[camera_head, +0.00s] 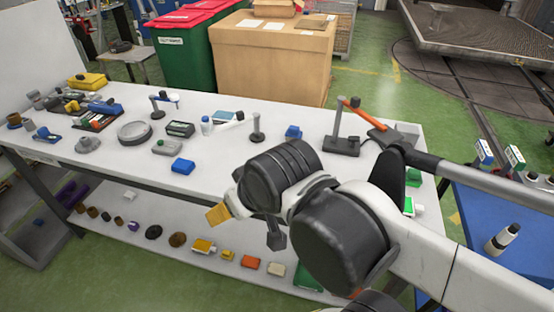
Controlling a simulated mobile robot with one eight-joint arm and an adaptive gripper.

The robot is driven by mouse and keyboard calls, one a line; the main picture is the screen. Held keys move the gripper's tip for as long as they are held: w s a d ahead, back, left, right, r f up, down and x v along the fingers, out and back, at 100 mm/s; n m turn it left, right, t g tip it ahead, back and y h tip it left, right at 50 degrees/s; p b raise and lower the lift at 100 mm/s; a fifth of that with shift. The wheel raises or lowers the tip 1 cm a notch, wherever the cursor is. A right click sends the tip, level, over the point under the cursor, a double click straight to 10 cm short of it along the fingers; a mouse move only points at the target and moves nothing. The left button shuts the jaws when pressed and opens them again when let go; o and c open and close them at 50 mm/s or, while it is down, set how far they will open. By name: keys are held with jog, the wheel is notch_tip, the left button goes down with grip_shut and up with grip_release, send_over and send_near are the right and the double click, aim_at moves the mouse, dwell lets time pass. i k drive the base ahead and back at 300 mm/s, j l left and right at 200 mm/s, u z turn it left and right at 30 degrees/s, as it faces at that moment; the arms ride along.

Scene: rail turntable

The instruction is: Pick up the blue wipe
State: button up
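A small bright blue piece (183,165), perhaps the blue wipe, lies flat on the white tabletop, left of my arm. A second small blue piece (293,132) sits farther back on the table, just beyond my arm's dark joint. I cannot tell for sure which one is the wipe. My gripper (248,222) is at the end of the arm, over the table's front edge, right of and nearer than the first blue piece and apart from it. The arm's thick dark joints partly hide it, so its fingers do not show clearly. A yellow-orange piece (217,214) shows at its left side; I cannot tell whether it is held.
The white table (100,168) holds a round grey dish (134,133), a dark box (180,129), small stands and an orange-armed device (347,112). A lower shelf (180,222) carries several small items. A cardboard box (272,65) and bins stand behind. A blue table (480,225) is at right.

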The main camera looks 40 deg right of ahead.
aim_at(182, 166)
jog(key=i+j+z, duration=0.3)
jog(key=i+j, duration=0.15)
jog(key=i+j+z, duration=0.25)
jog(key=i+j, duration=0.25)
jog(key=j, duration=0.05)
